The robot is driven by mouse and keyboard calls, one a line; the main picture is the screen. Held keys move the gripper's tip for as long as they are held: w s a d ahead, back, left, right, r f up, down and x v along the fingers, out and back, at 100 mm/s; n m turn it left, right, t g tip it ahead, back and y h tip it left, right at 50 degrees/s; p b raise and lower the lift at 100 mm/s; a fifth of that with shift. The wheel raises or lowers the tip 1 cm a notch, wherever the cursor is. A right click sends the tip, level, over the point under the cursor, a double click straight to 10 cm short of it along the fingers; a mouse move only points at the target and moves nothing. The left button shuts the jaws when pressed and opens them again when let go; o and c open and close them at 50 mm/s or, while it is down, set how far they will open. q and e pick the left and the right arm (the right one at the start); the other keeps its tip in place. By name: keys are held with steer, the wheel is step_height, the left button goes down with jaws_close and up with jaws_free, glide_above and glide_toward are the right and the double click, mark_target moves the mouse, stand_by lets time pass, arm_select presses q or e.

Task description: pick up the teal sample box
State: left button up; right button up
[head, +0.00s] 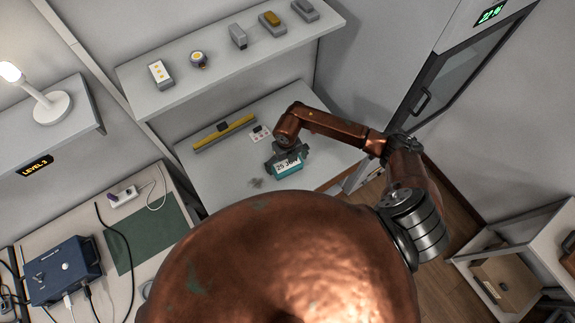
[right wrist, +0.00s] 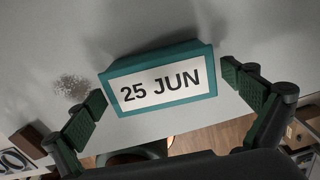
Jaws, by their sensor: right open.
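The teal sample box (head: 287,169) stands on the white table (head: 222,182) near its front edge. Its pale label reads "25 JUN" in the right wrist view (right wrist: 160,86). My right gripper (head: 284,160) is at the box in the head view. In the right wrist view the right gripper (right wrist: 168,100) is open, with one green-padded finger on each side of the box. Gaps show between the pads and the box, so it is not gripped. My left gripper is not in view.
A yellow-topped bar (head: 225,132) and a small white card (head: 260,133) lie behind the box. A shelf (head: 180,98) with several small items hangs above the table. A grey speckled patch (right wrist: 70,88) is left of the box. A blue device (head: 62,270) sits on the left desk.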

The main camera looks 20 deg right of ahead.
steer(key=shift+f, duration=1.15)
steer(key=shift+c, duration=0.7)
steer(key=shift+r, duration=0.1)
steer(key=c, duration=1.1)
